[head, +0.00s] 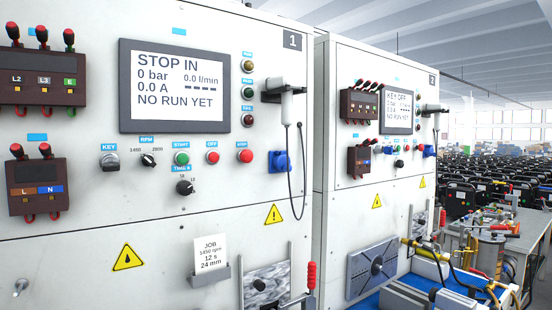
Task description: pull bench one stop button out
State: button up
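Bench one's stop button (247,160) is a red round knob under a blue STOP label on the front of the left cabinet (80,235), which is marked 1. The bench one screen (180,88) reads STOP IN, 0 bar, 0.0 A and NO RUN YET. A smaller red OFF button (213,157) and a green START button (181,158) are to its left. From this angle I cannot tell how far the stop button stands out. My gripper is not in view.
The key switch (110,161) and rpm knob (149,160) are further left. A blue socket (280,161) and a hanging white handset (286,100) with a dark cord are to the right. Bench two (385,190) stands beyond, with a cluttered worktable (530,230) at right.

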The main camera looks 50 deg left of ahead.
aim_at(246, 156)
jog(key=i, duration=0.7)
jog(key=u, duration=2.7)
